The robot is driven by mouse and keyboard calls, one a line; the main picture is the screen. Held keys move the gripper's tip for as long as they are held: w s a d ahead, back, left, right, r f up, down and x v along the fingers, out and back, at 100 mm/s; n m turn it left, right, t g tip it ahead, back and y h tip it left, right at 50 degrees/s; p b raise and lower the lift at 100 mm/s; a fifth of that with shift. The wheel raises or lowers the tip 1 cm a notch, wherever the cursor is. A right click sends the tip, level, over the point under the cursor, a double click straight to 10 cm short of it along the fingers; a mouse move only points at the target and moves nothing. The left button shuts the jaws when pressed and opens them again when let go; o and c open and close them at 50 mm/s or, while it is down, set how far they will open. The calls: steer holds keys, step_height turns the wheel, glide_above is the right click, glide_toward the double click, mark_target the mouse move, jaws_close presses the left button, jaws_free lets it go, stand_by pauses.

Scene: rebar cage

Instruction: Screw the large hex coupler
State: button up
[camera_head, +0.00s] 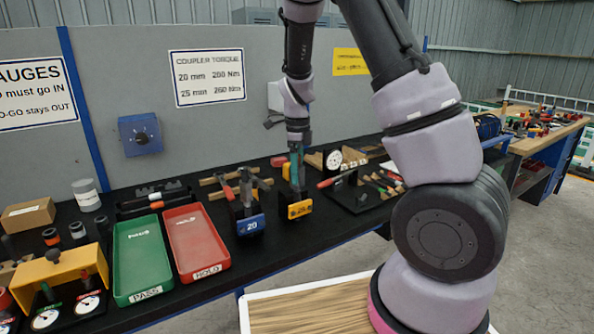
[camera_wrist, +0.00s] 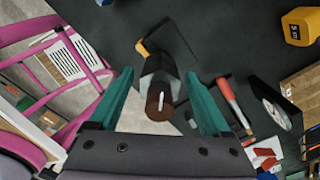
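My gripper (camera_head: 297,182) reaches down over the bench, just above a yellow-fronted block (camera_head: 299,208) marked 25. In the wrist view my gripper (camera_wrist: 160,75) has its two teal fingers apart. A dark, faceted piece that looks like the large hex coupler (camera_wrist: 157,70) lies between them, with a gap on each side. A round brown end with a pale spot (camera_wrist: 160,101) faces the camera. Beyond the piece is a dark square plate with a yellow-orange part. In the head view the coupler cannot be made out behind the fingers.
A blue-fronted block (camera_head: 249,226) marked 20 stands to the left. Green (camera_head: 140,283) and red (camera_head: 208,268) trays lie farther left. A red-handled tool (camera_wrist: 230,96) and a dial gauge (camera_wrist: 272,105) are close on the right. A yellow block (camera_wrist: 299,29) is at upper right.

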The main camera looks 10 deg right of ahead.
step_height(320, 180, up, 10)
steer(key=shift+r, duration=0.45)
stand_by(0.4)
steer(key=shift+r, duration=0.1)
steer(key=s+d+r+n+t+y, duration=0.1)
steer(key=s+d+r+n+t, duration=0.1)
steer(key=s+r+n, duration=0.6)
steer(key=s+d+r+n+t+y, duration=0.1)
steer(key=s+d+r+n+t, duration=0.2)
steer(key=s+r+n+t, duration=0.2)
steer(key=s+r+n, duration=0.3)
steer(key=s+n, duration=0.3)
steer(key=s, duration=0.3)
steer(key=shift+s+d, duration=0.15)
steer(key=shift+d, duration=0.15)
